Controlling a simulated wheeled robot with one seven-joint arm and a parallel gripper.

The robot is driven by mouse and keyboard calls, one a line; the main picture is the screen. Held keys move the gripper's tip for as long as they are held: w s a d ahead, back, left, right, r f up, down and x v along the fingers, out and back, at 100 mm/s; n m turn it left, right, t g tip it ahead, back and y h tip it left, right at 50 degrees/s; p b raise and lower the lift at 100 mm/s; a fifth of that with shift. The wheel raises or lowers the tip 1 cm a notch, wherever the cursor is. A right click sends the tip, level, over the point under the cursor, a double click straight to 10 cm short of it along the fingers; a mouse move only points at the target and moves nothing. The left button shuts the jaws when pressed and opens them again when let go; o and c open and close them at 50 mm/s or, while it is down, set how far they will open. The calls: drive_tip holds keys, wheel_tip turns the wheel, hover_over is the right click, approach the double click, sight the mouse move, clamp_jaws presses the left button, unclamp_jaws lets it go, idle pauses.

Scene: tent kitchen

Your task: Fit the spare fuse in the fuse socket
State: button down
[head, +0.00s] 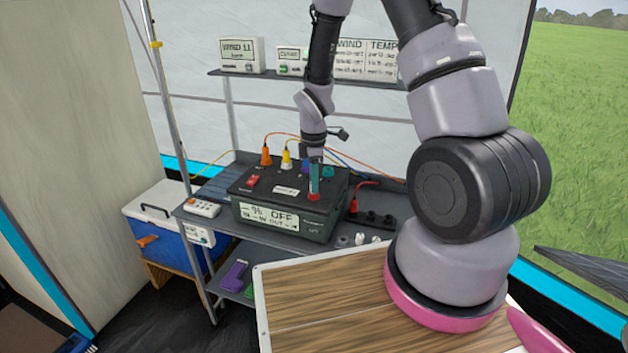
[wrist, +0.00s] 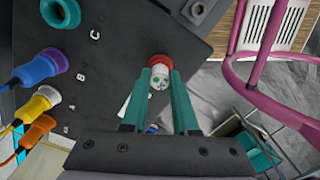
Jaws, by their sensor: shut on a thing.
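My gripper (head: 314,184) is over the front right part of the dark box's top (head: 285,183) in the head view. Its teal fingers are shut on a small whitish cylinder, the fuse (wrist: 159,78), in the wrist view (wrist: 158,92). A red ring (wrist: 160,60) lies right at the fuse's far end, at the fingertips. It looks like the rim of the fuse socket. I cannot tell whether the fuse is inside the ring or only in front of it. The fingers hide part of the fuse.
Orange (wrist: 40,124), yellow (wrist: 35,104) and purple (wrist: 34,65) cable plugs stand along the box top. Small white pieces (head: 360,238) lie on the grey bench (head: 345,252) before the box. A blue cooler (head: 165,232) stands left.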

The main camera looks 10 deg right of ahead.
drive_tip(key=c, duration=0.6)
unclamp_jaws()
drive_tip(key=s+d+r+m+t, duration=0.1)
drive_tip(key=s+r+m, duration=0.15)
drive_tip(key=r, duration=0.75)
drive_tip(key=s+d+r+m+t, duration=0.15)
drive_tip(key=r+m, duration=0.25)
drive_tip(key=r, duration=0.5)
drive_tip(key=s+d+r+m+t, duration=0.15)
drive_tip(key=r+m, duration=0.25)
drive_tip(key=r, duration=0.6)
drive_tip(key=s+d+r+m+t+y, duration=0.1)
drive_tip(key=s+r+m+t+y, duration=0.1)
drive_tip(key=s+r+m, duration=0.8)
drive_tip(key=shift+s+d+t, duration=0.4)
drive_tip(key=shift+s+t, duration=0.2)
drive_tip(key=shift+s, duration=1.25)
drive_tip(key=shift+r, duration=0.1)
